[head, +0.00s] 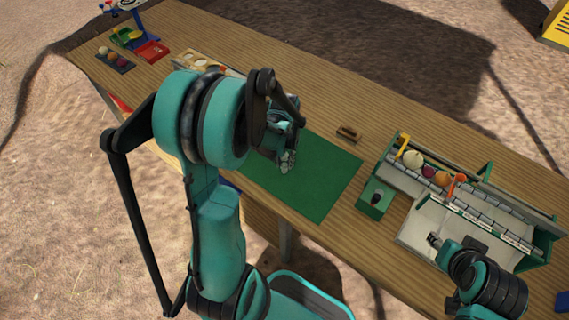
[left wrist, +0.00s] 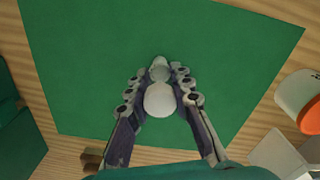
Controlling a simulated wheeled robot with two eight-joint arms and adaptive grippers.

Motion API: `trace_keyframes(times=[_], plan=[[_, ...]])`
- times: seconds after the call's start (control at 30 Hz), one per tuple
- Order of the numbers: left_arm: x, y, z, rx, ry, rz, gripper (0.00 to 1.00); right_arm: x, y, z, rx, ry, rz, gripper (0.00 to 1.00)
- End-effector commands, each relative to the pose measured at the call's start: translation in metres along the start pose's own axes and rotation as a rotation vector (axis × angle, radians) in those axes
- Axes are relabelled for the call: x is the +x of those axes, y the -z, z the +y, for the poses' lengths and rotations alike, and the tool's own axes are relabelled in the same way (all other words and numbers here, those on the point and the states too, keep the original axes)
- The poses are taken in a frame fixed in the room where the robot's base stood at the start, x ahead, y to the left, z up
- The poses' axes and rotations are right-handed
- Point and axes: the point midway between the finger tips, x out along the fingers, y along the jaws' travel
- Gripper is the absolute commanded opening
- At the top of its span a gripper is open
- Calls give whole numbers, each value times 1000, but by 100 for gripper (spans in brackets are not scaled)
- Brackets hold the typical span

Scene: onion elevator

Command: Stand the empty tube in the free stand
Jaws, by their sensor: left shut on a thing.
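My left gripper (head: 287,160) is over the green mat (head: 325,182). In the left wrist view its fingers (left wrist: 160,88) are closed around a pale, rounded thing (left wrist: 160,100), seen nearly end-on, which looks like the tube. In the head view the gripper mostly hides it. A small brown wooden block (head: 348,133) lies past the mat's far edge; it may be the free stand, but I cannot tell. A green block with a dark round spot (head: 376,198) sits right of the mat. My right gripper (head: 436,242) is low at the right, over the grey tray; its fingers are unclear.
A green-ended rack (head: 397,180) with a yellow piece and several balls stands at the right, behind a grey tray (head: 415,232). A wooden holder (head: 188,62) is partly behind my left arm. Coloured trays (head: 152,50) stand far left. The mat's right part is clear.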

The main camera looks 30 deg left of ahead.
Motion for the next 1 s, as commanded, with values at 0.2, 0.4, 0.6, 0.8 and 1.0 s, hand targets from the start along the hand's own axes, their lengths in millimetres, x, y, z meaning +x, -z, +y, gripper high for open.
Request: trace_keyframes(times=[0.2,0.4,0.6,0.8,1.0], plan=[[5,0,0,0,0,0,0,2,-1,0,0,0,0,40],[10,0,0,0,0,0,0,6,-4,0,0,0,0,40],[8,0,0,0,0,0,42,4,-3,0,0,0,0,40],[6,0,0,0,0,0,42,3,-2,0,0,0,0,40],[-18,0,0,0,0,0,42,-6,5,0,0,0,0,40]])
